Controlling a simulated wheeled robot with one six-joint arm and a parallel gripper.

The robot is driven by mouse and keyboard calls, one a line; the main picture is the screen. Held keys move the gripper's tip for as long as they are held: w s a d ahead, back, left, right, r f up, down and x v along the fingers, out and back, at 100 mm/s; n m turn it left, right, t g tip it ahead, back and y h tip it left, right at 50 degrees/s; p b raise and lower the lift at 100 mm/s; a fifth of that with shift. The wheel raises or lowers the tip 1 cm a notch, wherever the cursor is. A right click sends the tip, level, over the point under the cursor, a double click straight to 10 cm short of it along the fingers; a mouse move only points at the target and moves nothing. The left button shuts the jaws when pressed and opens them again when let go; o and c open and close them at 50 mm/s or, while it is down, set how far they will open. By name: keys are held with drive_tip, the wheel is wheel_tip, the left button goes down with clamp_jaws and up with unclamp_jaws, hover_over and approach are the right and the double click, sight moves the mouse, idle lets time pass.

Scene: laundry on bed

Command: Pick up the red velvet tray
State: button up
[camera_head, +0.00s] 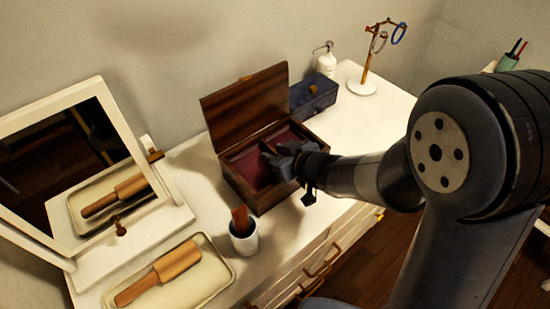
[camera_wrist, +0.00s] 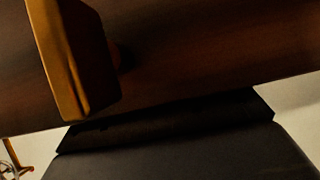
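The red velvet tray (camera_head: 250,168) shows as a dark red lining inside the open wooden box (camera_head: 264,198) in the head view. A dark divider or edge crosses the red area, and its right part is hidden by my gripper. My gripper (camera_head: 280,158) is at the right side of the box opening, over or just inside it. Whether it touches the tray cannot be told. The wrist view shows dark wood (camera_wrist: 200,50) close up with a brass-coloured piece (camera_wrist: 75,60). My gripper's dark body fills the bottom there, and its finger gap is not clear.
The raised lid (camera_head: 243,105) stands behind the box. A blue box (camera_head: 314,95), a pump bottle (camera_head: 325,62) and a jewelry stand (camera_head: 362,86) are behind right. A cup (camera_head: 244,240), a brush tray (camera_head: 205,282) and a mirror (camera_head: 70,165) are left. The right tabletop is clear.

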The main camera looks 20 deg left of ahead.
drive_tip(key=shift+w+a+f, duration=0.15)
drive_tip(key=shift+a+f, duration=0.05)
drive_tip(key=shift+a, duration=0.15)
clamp_jaws()
